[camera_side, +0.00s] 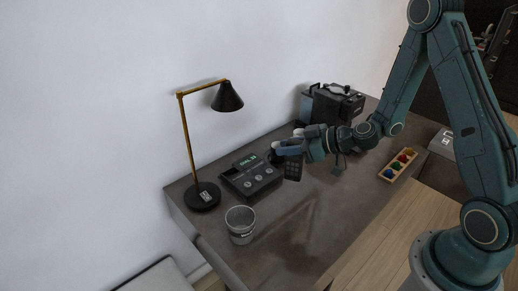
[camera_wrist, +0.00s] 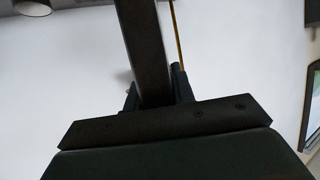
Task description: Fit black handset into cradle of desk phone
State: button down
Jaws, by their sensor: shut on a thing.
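The desk phone (camera_side: 251,181) is a dark box with a small green display and round knobs or pads on top, on the desk left of my gripper in the side view. My gripper (camera_side: 285,149) is shut on the black handset (camera_side: 293,170), which hangs in the air just right of the phone, apart from it. In the wrist view the handset (camera_wrist: 146,45) shows as a long dark bar running up from between the fingers (camera_wrist: 156,90). The cradle is hard to make out in the side view, and the phone is not seen in the wrist view.
A brass lamp with a black shade (camera_side: 228,98) stands left, behind the phone. A grey cup (camera_side: 240,226) stands in front of it. A black boxy device (camera_side: 337,105) is at the back. A wooden tray (camera_side: 387,175) of coloured pieces lies right. The desk's middle front is clear.

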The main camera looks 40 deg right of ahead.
notch_tip(320, 180, up, 8)
jog(key=w+m+t+h, duration=0.1)
jog(key=m+h, duration=0.1)
jog(key=shift+w+r, duration=0.25)
jog(key=shift+s+d+f, duration=0.1)
jog(key=shift+d+f, duration=0.05)
jog(key=shift+d, duration=0.05)
jog(key=shift+s+d+f+n+y, duration=0.5)
jog(key=shift+s+d+f, duration=0.1)
jog(key=shift+s+f, duration=0.15)
jog(key=s+d+n+g+y, duration=0.2)
jog(key=s+n+g+y, duration=0.1)
jog(key=s, duration=0.4)
jog(key=shift+d+r+n+y, duration=0.15)
jog(key=shift+r+n+y, duration=0.05)
jog(key=shift+n+y, duration=0.55)
jog(key=shift+f, duration=0.1)
notch_tip(320, 180, down, 16)
jog(key=shift+w+f, duration=0.1)
